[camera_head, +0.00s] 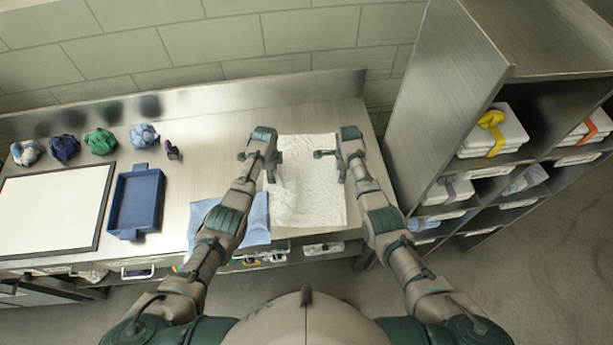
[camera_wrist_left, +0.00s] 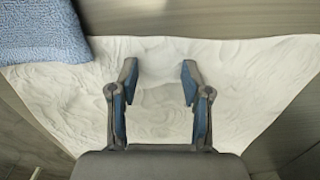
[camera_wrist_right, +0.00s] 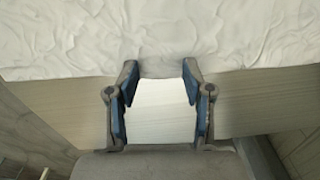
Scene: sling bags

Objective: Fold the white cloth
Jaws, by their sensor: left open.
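The white cloth (camera_head: 305,190) lies spread and wrinkled on the metal counter, in front of me in the head view. My left gripper (camera_head: 276,170) is at the cloth's left side. In the left wrist view its fingers (camera_wrist_left: 158,85) are open over the cloth (camera_wrist_left: 245,75), with nothing between them. My right gripper (camera_head: 330,160) is at the cloth's right edge. In the right wrist view its fingers (camera_wrist_right: 160,85) are apart, with bare counter between them and the cloth's edge (camera_wrist_right: 155,40) just beyond the fingertips.
A blue cloth (camera_head: 257,215) lies left of the white cloth, partly behind my left arm. Further left are a blue tray (camera_head: 122,205), a white board (camera_head: 50,212) and several crumpled bundles (camera_head: 100,141). A shelf unit (camera_head: 440,110) stands to the right.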

